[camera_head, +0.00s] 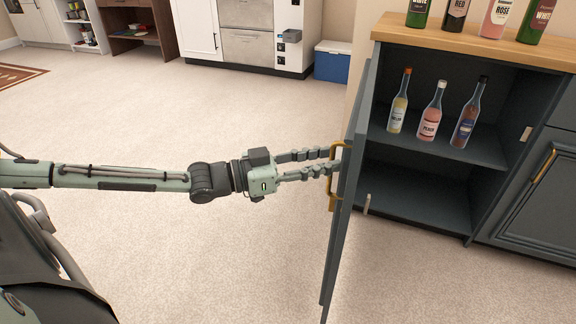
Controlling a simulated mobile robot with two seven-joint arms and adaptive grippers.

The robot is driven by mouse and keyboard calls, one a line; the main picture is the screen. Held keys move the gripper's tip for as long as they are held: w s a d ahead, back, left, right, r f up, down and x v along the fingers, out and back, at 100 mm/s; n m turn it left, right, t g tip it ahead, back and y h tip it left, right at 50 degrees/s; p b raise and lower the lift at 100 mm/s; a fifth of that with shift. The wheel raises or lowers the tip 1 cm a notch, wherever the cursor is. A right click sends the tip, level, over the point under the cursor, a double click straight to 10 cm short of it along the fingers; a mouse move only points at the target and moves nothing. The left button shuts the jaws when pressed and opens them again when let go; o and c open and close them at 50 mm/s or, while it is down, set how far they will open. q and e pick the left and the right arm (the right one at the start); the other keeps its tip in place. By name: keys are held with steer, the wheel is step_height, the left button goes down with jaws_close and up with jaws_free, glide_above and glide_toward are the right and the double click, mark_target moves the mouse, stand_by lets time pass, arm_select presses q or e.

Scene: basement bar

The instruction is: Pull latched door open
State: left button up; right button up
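The dark grey cabinet door (346,215) stands swung open, seen nearly edge-on. Its gold handle (332,200) is on the door's left face. My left gripper (338,158) reaches in from the left at the upper part of this handle. Its two fingers are spread, with a gap visible between them, and their tips are at the handle close to the door. Whether they touch the handle I cannot tell. The open cabinet (425,195) shows an upper shelf and a lower compartment. My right gripper is not in view.
Three bottles stand on the upper shelf (485,152); several more stand on the wooden countertop (470,42). A second, closed door (525,205) is at the right. A blue cooler (332,66) stands at the back. The carpet (170,105) left of the door is clear.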

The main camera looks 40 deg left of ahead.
arm_select(q)
steer(key=v, duration=1)
steer(key=shift+d, duration=0.15)
